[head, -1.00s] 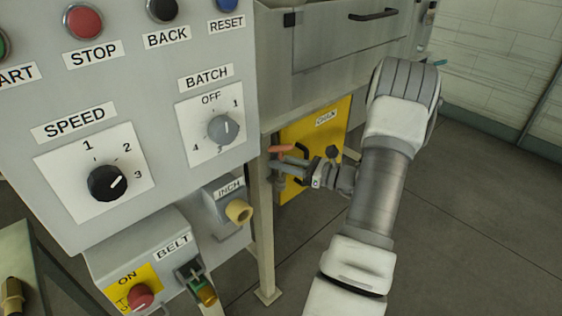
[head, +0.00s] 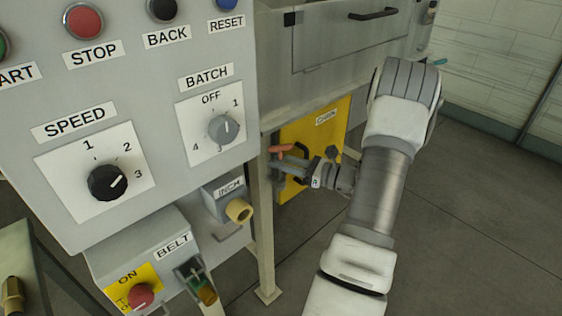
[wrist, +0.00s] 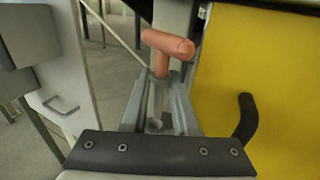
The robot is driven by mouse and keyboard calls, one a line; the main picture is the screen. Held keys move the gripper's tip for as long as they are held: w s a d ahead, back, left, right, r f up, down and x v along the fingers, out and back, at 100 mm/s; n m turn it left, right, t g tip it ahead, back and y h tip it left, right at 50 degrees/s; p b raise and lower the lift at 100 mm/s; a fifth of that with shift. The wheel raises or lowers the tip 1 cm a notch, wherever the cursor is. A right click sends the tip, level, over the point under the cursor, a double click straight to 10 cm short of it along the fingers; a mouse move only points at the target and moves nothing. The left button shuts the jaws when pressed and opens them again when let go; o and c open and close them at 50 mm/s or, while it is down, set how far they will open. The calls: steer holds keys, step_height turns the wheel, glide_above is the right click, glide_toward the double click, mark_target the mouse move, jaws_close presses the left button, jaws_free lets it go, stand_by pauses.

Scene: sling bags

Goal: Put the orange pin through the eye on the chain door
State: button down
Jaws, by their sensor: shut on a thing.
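The orange pin (head: 290,149) has a T-shaped orange handle, which shows large in the wrist view (wrist: 168,45). My gripper (head: 282,164) is shut on the pin just below its handle, with the handle standing above the fingertips (wrist: 161,82). The pin's lower part is hidden by the fingers. The yellow chain door (head: 320,135) is behind and to the right of the gripper, and fills the right of the wrist view (wrist: 275,60). I cannot make out the eye; whether the pin is in it cannot be told.
A black door handle (wrist: 247,118) stands out close to the right of my fingers. A pale post (head: 262,220) is close on the left. The grey control panel (head: 150,140) fills the left of the head view. Open floor (head: 470,220) lies to the right.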

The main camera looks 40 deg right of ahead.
steer(key=shift+f+b, duration=1.9)
steer(key=shift+f, duration=1.1)
steer(key=c, duration=0.6)
jaws_free()
steer(key=p+v, duration=0.2)
steer(key=v, duration=1.5)
steer(key=shift+p, duration=0.3)
steer(key=shift+s+d, duration=0.1)
steer(key=shift+s, duration=0.05)
